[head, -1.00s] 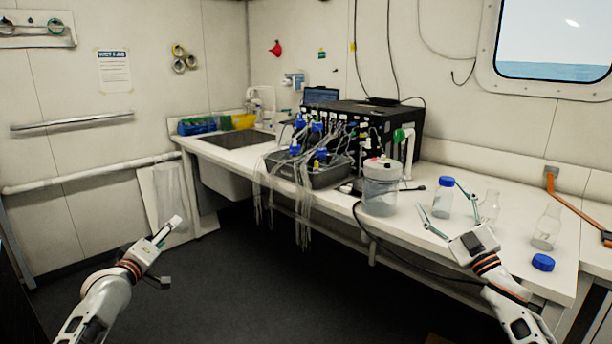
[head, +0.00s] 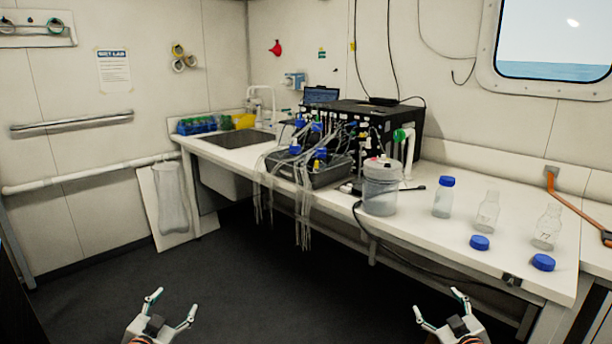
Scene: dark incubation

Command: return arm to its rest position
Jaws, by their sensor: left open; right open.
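My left gripper (head: 170,308) is at the bottom of the head view, left of centre, over the dark floor. Its two fingers are spread and nothing is between them. My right gripper (head: 437,307) is at the bottom, right of centre, in front of the bench (head: 445,240). Its fingers are also spread and empty. Both grippers stand at about the same height in the picture, with fingers pointing up and away. Most of both arms is below the frame.
On the bench stand a blue-capped bottle (head: 443,198), two open clear bottles (head: 488,211) (head: 547,228), two loose blue caps (head: 480,242) (head: 543,262) and a large lidded jar (head: 380,188). A black tubed apparatus (head: 390,118) and a sink (head: 235,138) lie further back. The floor (head: 270,290) is clear.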

